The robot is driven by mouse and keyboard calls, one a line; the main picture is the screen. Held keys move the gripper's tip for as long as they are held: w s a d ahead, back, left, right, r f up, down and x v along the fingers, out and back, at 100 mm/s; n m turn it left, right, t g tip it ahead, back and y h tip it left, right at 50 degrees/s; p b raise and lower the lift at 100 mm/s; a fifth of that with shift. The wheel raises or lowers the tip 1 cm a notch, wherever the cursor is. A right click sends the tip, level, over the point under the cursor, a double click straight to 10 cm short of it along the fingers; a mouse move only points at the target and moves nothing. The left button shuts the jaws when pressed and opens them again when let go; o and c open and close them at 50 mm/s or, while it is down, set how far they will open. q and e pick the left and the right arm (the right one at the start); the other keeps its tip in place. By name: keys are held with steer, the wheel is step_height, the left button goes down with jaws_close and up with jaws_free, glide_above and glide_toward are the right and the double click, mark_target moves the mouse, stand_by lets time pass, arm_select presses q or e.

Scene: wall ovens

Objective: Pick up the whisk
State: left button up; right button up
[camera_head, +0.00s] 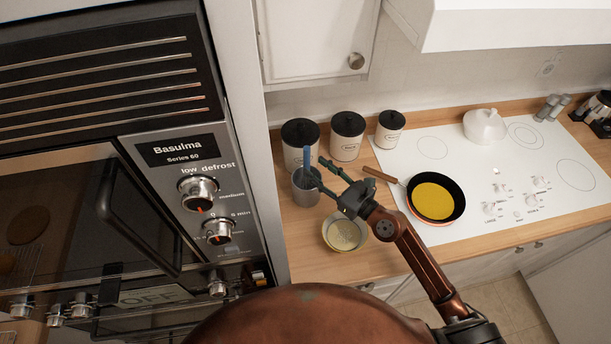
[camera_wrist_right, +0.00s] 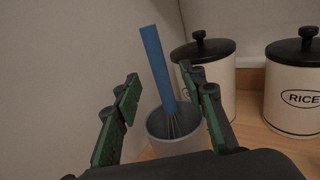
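The whisk (camera_wrist_right: 157,65) has a blue handle and stands tilted in a grey cup (camera_wrist_right: 158,136), its wires partly down inside. In the head view the whisk's blue handle (camera_head: 307,157) rises from the cup (camera_head: 305,194) on the counter beside the oven column. My right gripper (camera_head: 316,169) is at the cup, its fingers near the handle. In the wrist view the right gripper (camera_wrist_right: 165,92) is open, with green-padded fingers on both sides of the whisk. The handle appears between them, closer to the right finger; contact is unclear. My left gripper is out of view.
Canisters (camera_head: 347,137) with black lids stand behind the cup. A round tin (camera_head: 345,232) sits in front on the counter. A pan (camera_head: 436,198) with yellow contents lies on the white cooktop (camera_head: 455,155). The wall oven (camera_head: 190,160) closes off the left.

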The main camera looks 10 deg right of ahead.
mark_target(307, 161)
steer(key=x, duration=0.4)
steer(key=shift+d, duration=0.1)
steer(key=shift+w+a+f+p, duration=0.2)
steer(key=shift+w+a+p, duration=0.1)
steer(key=shift+w+a, duration=0.15)
steer(key=shift+d, duration=0.1)
steer(key=c, duration=0.7)
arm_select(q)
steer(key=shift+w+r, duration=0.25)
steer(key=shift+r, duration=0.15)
arm_select(e)
jaws_close()
